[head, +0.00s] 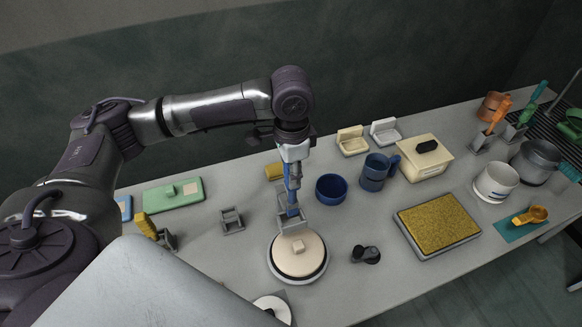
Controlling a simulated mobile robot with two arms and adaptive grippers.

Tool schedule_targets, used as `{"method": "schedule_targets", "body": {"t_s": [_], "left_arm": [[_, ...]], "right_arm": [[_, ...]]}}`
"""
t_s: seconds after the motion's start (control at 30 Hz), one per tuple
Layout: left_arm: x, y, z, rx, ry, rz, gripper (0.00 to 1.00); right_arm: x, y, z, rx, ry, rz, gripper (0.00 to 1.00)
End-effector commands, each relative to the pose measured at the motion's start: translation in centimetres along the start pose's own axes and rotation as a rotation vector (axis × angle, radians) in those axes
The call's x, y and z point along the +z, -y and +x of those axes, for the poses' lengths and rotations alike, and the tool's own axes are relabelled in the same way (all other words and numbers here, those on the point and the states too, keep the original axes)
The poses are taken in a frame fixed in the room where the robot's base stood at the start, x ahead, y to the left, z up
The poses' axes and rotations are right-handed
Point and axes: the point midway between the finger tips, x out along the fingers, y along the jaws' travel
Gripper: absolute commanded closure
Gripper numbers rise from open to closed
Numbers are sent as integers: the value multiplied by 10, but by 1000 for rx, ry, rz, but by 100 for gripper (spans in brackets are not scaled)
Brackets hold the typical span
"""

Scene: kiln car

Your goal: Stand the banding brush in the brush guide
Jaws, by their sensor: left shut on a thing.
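My left gripper (292,163) points down over the middle of the table and is shut on a slim blue brush (293,198), which looks like the banding brush. The brush hangs roughly upright. Its lower end is at a small grey holder (291,226), apparently the brush guide, just behind the round cream-topped wheel (299,255). I cannot tell whether the brush tip is inside the holder, in front of it or above it. My right gripper is not in view.
A similar grey holder (232,221) stands left of the brush. A blue bowl (331,189) and blue mug (373,173) stand close on the right. A dark knobbed object (366,254) and yellow-topped tray (438,224) lie farther right. A green board (173,195) lies left.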

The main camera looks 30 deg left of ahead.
Motion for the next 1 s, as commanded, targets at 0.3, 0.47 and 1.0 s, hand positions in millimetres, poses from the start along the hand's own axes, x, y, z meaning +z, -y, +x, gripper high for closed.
{"method": "schedule_targets", "body": {"t_s": [0.3,0.47,1.0], "left_arm": [[0,0,34,0,1,0,100],[0,0,50,0,0,-1,100],[0,-1,90,-1,-1,0,100]], "right_arm": [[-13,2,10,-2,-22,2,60],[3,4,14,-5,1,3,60],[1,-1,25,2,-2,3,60]]}}
